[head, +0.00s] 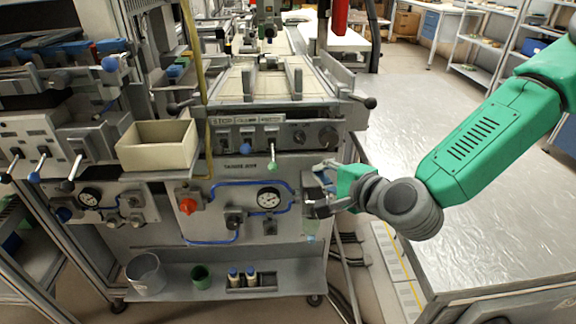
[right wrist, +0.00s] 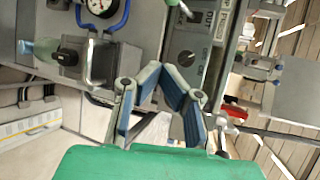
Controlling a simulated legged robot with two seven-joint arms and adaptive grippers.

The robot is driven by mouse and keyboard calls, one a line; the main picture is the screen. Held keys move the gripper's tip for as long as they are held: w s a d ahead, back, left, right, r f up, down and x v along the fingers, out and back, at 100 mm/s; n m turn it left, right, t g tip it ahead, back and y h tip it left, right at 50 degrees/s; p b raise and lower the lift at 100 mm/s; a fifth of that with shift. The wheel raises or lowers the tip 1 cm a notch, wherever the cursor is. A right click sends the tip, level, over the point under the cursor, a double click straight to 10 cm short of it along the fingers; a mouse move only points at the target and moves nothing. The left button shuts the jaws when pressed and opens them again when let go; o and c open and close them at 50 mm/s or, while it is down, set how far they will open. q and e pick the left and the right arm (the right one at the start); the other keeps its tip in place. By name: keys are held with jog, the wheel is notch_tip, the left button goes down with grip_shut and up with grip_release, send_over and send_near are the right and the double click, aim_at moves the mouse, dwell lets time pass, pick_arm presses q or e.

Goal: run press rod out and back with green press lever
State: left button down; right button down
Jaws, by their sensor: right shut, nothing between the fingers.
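The green press lever (head: 272,165) hangs from the front control panel of the machine, with a thin metal stem and a green knob at its lower end. A green knob on a metal stem, likely this lever (right wrist: 173,3), shows at the top edge of the right wrist view. My right gripper (head: 318,188) is to the right of the lever and a little lower, apart from it. Its fingers (right wrist: 162,70) meet at the tips with nothing between them. I cannot make out the press rod for certain. My left gripper is out of view.
A blue-handled lever (head: 246,148) hangs just left of the green one. Below are a pressure gauge (head: 268,198), blue tubing and a red knob (head: 187,206). A beige bin (head: 157,145) stands at left. Bottles (head: 242,276) stand on the lower shelf.

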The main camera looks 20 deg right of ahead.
aim_at(273, 158)
jog(key=b+x, duration=0.1)
jog(key=x, duration=0.9)
jog(key=shift+a+b, duration=0.2)
jog(key=shift+b, duration=0.1)
jog(key=s+a, duration=0.1)
jog(key=s+a+r, duration=0.1)
jog(key=a, duration=0.1)
jog(key=shift+r, duration=0.1)
